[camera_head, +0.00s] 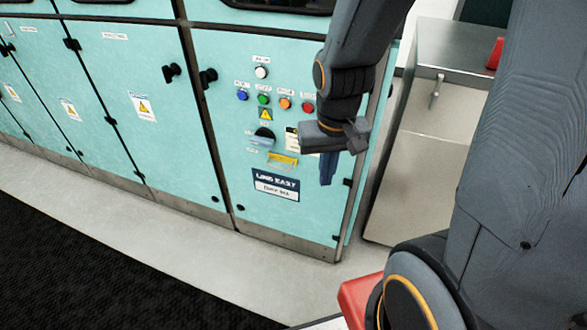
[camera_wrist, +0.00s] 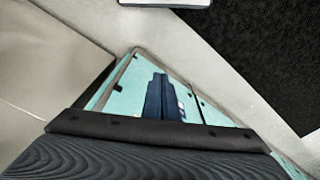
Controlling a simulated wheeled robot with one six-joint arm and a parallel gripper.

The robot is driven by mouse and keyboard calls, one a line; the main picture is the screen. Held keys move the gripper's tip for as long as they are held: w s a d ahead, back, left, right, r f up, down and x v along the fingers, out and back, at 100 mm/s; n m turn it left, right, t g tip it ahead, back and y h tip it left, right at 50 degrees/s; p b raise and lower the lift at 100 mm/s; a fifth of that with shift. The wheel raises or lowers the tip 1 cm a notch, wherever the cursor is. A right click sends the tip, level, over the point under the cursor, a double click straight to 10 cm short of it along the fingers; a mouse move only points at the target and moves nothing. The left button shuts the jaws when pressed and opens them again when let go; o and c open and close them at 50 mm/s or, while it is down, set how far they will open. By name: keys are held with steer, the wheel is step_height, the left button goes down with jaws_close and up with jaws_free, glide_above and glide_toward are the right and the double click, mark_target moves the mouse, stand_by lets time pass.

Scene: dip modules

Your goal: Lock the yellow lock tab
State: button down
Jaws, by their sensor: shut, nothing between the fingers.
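The yellow lock tab (camera_head: 283,160) is on the teal cabinet panel (camera_head: 215,130) in the head view, below a dark rotary knob (camera_head: 264,134) and above the blue label plate. My gripper (camera_head: 327,168) hangs in front of the panel, to the right of the tab and apart from it in the picture. Its blue fingers are shut with nothing between them and point down. The wrist view shows the blue fingers (camera_wrist: 160,100) in front of part of the teal cabinet. The tab cannot be made out in the wrist view.
White, blue, green, orange and red buttons (camera_head: 285,103) sit above the tab. A metal cabinet (camera_head: 425,140) stands to the right across a narrow gap. Pale floor (camera_head: 150,215) and a black mat (camera_head: 80,270) lie clear in front.

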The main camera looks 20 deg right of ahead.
steer(key=w+d+f+m+t+y+p, duration=0.1)
steer(key=w+f+m+t+p, duration=0.3)
steer(key=w+f, duration=0.5)
steer(key=w+d+m+t, duration=0.1)
steer(key=w+m, duration=0.1)
steer(key=w, duration=0.1)
steer(key=shift+t, duration=0.4)
steer(key=shift+w+a+f, duration=0.1)
steer(key=shift+w+f, duration=0.05)
steer(key=shift+f, duration=0.05)
steer(key=w+a+f+p, duration=0.3)
steer(key=w+f, duration=0.5)
steer(key=shift+w+a+f, duration=0.2)
steer(key=shift+a+f, duration=0.05)
